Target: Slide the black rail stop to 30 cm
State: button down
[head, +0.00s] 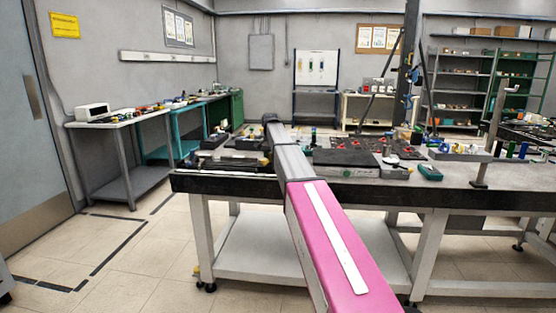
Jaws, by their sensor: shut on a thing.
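My own arm, pink and grey, reaches from the bottom of the head view over the near edge of the workbench (420,189). Its dark far end stands above the bench top. My gripper's fingers cannot be made out; the arm hides that spot. A long low dark fixture (232,163) lies on the bench just left of the arm. I cannot tell whether it is the rail. The black rail stop and any centimetre marks cannot be made out.
Right of the arm lie a grey box (345,171), a dark board with red parts (352,153) and a green tool (429,172). A stand (489,150) rises farther right. A side table (112,122) is at left. The floor left of the bench is clear.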

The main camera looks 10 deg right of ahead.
jog(key=a, duration=0.2)
jog(key=w+a, duration=0.1)
jog(key=a, duration=0.1)
jog(key=w+a, duration=0.1)
jog(key=a, duration=0.1)
jog(key=c, duration=0.9)
grip_release()
notch_tip(320, 180, up, 11)
jog(key=shift+s+f, duration=0.1)
